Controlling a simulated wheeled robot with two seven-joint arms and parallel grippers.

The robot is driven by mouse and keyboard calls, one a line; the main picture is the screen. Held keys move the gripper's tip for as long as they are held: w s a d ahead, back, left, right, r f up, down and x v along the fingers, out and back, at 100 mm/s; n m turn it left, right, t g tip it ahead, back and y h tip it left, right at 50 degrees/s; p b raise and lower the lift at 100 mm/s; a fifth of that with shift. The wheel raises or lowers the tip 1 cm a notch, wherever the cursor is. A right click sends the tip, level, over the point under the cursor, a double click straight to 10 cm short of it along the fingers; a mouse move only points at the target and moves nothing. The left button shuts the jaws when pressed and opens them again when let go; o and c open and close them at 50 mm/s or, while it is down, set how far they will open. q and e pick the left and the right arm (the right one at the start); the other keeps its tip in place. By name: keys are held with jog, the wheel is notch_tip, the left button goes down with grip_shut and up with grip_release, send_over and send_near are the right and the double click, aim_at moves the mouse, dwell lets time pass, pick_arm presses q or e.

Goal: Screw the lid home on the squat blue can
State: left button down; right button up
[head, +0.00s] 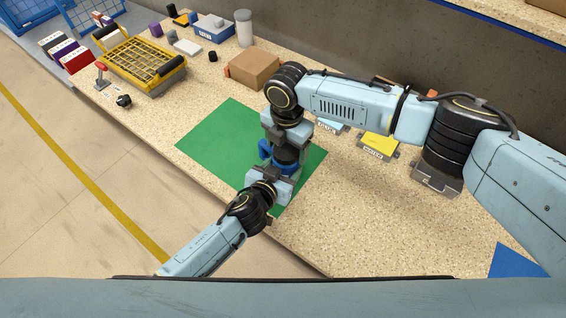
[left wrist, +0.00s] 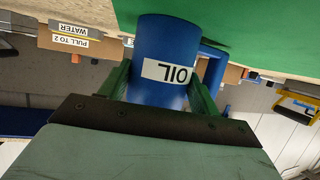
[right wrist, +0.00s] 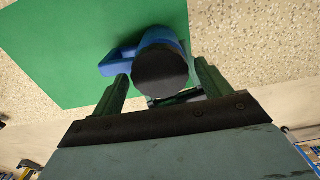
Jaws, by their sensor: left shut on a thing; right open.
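The squat blue can (left wrist: 160,40) has a white OIL label and a side handle (left wrist: 214,68). It stands on the green mat (head: 215,135). My left gripper (left wrist: 160,75) is shut on its body, one finger on each side. In the right wrist view the black lid (right wrist: 160,72) covers the top of the can (right wrist: 158,36). My right gripper (right wrist: 162,72) is open, its fingers apart on either side of the lid. In the head view my right wrist hides most of the can, with some blue (head: 264,149) showing. I cannot tell how tightly the lid sits.
A cardboard box (head: 253,68) and a yellow wire basket (head: 143,62) stand farther back on the counter. A yellow bin (head: 379,146) labelled WATER lies right of the mat, behind my right arm. The mat's left part is clear. The counter's front edge is close to my left arm.

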jog(key=shift+f, duration=0.15)
jog(key=c, duration=1)
jog(key=m, duration=0.3)
jog(key=shift+m, duration=0.3)
jog(key=m, duration=0.5)
jog(key=o, duration=1.2)
notch_tip(320, 180, up, 12)
jog(key=shift+r, duration=0.1)
